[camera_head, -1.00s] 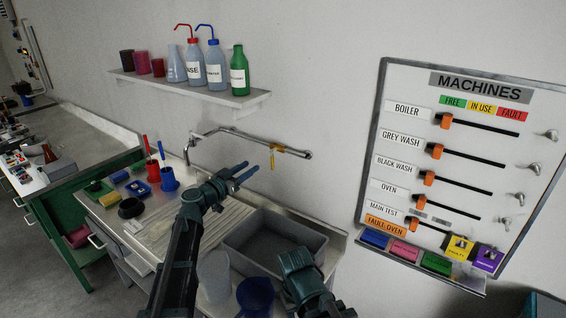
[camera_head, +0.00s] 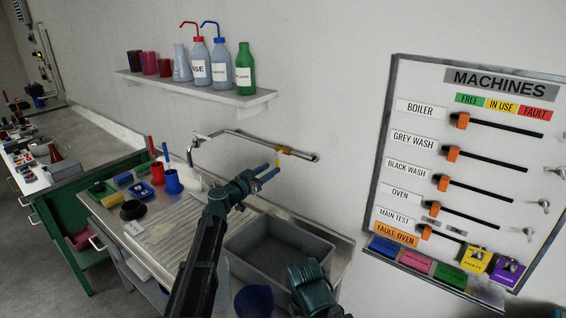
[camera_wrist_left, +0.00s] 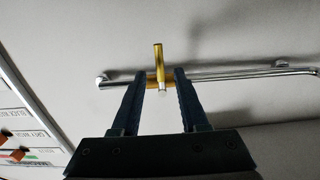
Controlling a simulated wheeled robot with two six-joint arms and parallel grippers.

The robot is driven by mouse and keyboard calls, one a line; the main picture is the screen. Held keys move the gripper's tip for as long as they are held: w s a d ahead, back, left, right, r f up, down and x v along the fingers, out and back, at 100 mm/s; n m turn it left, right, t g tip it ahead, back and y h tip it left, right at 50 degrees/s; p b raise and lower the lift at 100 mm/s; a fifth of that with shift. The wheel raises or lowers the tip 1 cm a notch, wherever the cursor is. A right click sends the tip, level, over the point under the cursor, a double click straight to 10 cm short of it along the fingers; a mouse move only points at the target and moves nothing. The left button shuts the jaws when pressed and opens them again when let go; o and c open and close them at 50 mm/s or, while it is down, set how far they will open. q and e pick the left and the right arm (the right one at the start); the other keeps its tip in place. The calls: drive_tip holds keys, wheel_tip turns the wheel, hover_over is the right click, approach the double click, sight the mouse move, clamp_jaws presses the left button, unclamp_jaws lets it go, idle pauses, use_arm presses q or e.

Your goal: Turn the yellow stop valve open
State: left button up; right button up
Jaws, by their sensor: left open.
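The yellow stop valve (camera_head: 285,150) sits on the chrome pipe (camera_head: 245,138) fixed to the wall above the sink, its lever hanging down in the head view. In the left wrist view the yellow lever (camera_wrist_left: 158,62) stands across the pipe, between the fingertips in the picture. My left gripper (camera_head: 268,175) is open and empty, just below and to the left of the valve. I cannot tell whether the fingertips reach around the lever. My right gripper's fingers do not show.
A grey sink basin (camera_head: 270,245) lies below the gripper. A shelf (camera_head: 190,88) with bottles and cups is above the pipe at left. The MACHINES board (camera_head: 465,160) hangs at right. A blue container (camera_head: 255,302) stands near the front. Part of my right arm is at bottom centre.

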sight(278, 164)
use_arm(q)
drive_tip(key=x, duration=0.8)
drive_tip(key=shift+d, duration=0.1)
clamp_jaws()
idle(1.3)
